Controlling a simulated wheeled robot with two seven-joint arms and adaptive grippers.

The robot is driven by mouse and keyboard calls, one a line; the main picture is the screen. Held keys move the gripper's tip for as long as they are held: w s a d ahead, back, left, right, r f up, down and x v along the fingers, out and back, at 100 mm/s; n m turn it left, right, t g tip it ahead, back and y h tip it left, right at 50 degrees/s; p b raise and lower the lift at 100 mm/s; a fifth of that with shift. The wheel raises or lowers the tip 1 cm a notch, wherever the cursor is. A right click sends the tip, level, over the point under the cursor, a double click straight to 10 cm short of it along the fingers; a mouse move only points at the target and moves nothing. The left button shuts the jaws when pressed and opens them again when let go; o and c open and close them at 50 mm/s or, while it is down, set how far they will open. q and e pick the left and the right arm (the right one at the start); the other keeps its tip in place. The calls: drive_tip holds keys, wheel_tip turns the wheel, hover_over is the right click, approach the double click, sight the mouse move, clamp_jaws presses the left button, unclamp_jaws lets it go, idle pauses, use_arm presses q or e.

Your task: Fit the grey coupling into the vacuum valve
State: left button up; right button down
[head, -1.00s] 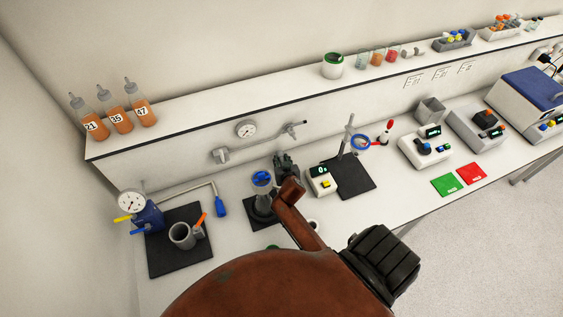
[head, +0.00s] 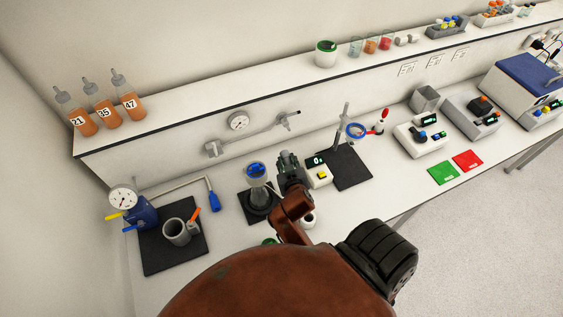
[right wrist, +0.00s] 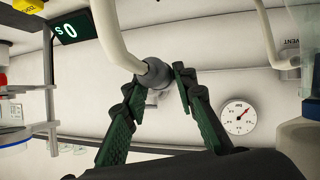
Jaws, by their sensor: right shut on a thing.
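The grey coupling (right wrist: 153,73) is on the end of a bent white tube (right wrist: 110,35) in the right wrist view. My right gripper (right wrist: 160,91) is shut on it, with one green-padded finger on each side. In the head view my right gripper (head: 288,160) is raised between the flask and the timer, in front of the wall pipe; the coupling cannot be made out there. The vacuum valve (head: 292,115) is on the right end of the pipe. In the wrist view it seems mostly hidden behind the coupling, so I cannot tell whether they touch. My left gripper is out of view.
A round gauge (head: 238,121) is on the wall. A ring stand (head: 344,127) is further right. A blue pump (head: 140,213) stands at the far left.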

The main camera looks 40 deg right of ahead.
sight(289, 130)
drive_tip(key=w+d+r+n+h+b, duration=0.1)
drive_tip(key=w+d+n+h+b, duration=0.3)
drive_tip(key=d+n+h+b, duration=0.2)
drive_tip(key=d+n, duration=0.1)
drive_tip(key=n, duration=0.1)
drive_tip(key=shift+w+n+t, duration=0.25)
drive_tip(key=shift+n+t, duration=0.05)
idle(0.3)
drive_tip(key=shift+r, duration=0.1)
idle(0.3)
drive_tip(key=shift+w+d, duration=0.2)
drive_tip(key=shift+w, duration=0.35)
drive_tip(key=shift+w+d, duration=0.15)
drive_tip(key=shift+w, duration=0.4)
drive_tip(key=shift+p, duration=0.3)
idle(0.5)
drive_tip(key=shift+w+d, duration=0.2)
drive_tip(key=shift+w, duration=0.5)
drive_tip(key=shift+r, duration=0.2)
